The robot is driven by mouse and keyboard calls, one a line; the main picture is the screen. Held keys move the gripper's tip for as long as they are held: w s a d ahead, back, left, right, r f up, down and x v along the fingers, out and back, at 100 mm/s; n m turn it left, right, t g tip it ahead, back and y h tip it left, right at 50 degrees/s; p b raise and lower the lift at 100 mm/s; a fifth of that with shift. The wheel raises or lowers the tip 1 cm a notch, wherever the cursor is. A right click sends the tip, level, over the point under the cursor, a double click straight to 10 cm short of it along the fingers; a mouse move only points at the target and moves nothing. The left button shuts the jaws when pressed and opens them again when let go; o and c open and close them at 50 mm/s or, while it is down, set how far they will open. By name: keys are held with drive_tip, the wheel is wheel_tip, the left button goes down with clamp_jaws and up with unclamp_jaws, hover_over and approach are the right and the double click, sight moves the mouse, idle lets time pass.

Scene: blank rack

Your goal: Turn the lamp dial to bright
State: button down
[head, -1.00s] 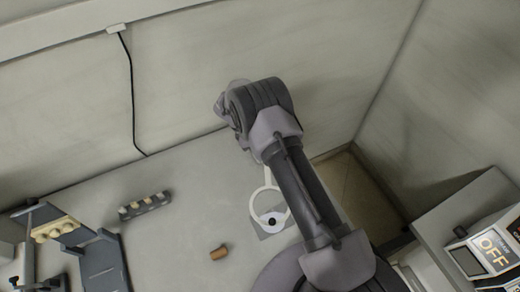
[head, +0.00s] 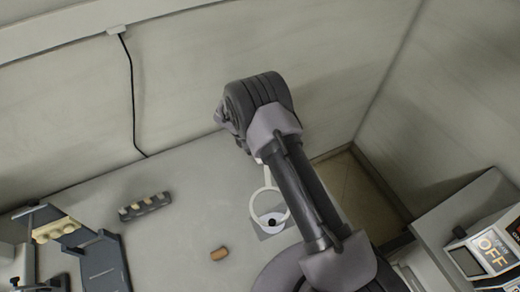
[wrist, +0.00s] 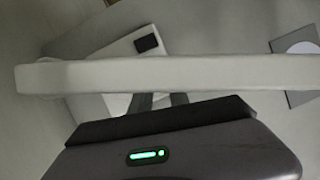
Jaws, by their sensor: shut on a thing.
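The lamp shows in the head view as a white ring (head: 252,206), partly behind my arm. In the wrist view its pale rim (wrist: 230,76) crosses the picture as a bar above my gripper. Below it lies a white base (wrist: 122,48) with a dark square patch. My gripper (wrist: 158,103) points down at this base behind the bar, its fingers close together and shut on the lamp dial. The dial is hidden by the fingers and bar, so its setting cannot be read. In the head view my arm hides the fingertips.
A grey plate with a white disc (wrist: 304,49) lies beside the lamp. A brown cylinder (head: 219,253), a striped dark block (head: 145,206) and a blue-grey rack (head: 105,264) are on the left. The back wall is close behind my arm.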

drive_tip(key=c, duration=1.3)
unclamp_jaws()
drive_tip(key=shift+o, duration=0.2)
drive_tip(key=shift+r, duration=0.1)
drive_tip(key=p+v, duration=0.2)
drive_tip(key=v, duration=1.5)
drive_tip(key=shift+p, duration=0.35)
drive_tip(key=shift+w+r, duration=0.1)
drive_tip(key=shift+r, duration=0.05)
